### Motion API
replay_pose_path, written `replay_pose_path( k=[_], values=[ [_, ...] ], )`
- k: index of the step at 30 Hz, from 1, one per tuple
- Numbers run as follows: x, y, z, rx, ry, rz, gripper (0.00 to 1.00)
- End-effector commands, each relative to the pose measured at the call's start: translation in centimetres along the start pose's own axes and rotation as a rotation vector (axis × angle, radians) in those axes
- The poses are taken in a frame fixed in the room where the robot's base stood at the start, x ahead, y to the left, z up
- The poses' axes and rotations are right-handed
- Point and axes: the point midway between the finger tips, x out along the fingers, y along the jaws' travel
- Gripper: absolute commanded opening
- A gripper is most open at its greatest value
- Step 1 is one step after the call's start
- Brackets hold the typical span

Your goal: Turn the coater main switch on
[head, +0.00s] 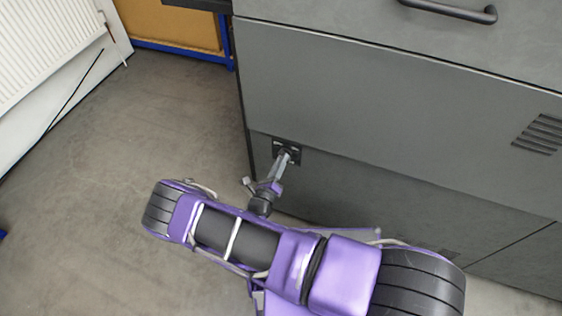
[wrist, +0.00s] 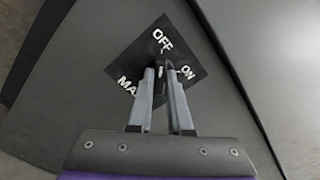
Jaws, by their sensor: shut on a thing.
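The main switch is on a small black square plate (head: 275,146) low on the left part of the grey coater cabinet (head: 345,95). In the wrist view the plate (wrist: 140,57) looks turned like a diamond, with white letters "OFF", "ON" and a partly hidden "MA". My gripper (head: 288,156) reaches the plate from the front. In the wrist view my gripper (wrist: 162,72) has its two grey fingers closed on the dark switch knob (wrist: 163,64). The knob's far end shows near "OFF", to the left of "ON". The fingers hide part of the knob and of the lettering.
A dark bar handle (head: 455,12) is at the cabinet's top and vent slots (head: 541,134) are on its right. A white radiator (head: 45,45) stands at the far left. The grey floor (head: 125,120) left of the cabinet is clear.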

Motion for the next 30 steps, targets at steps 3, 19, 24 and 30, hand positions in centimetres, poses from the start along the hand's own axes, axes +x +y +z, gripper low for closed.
replay_pose_path(
  k=[3,19,24,30],
  values=[
    [-0.02,0.01,0.01,0.001,0.000,0.000,0.00],
    [-0.06,-0.07,-0.01,0.234,0.001,0.000,0.00],
    [-0.07,-0.11,0.00,0.393,0.001,0.000,0.00],
    [-0.08,-0.17,-0.05,0.583,0.001,0.000,0.00]
  ],
)
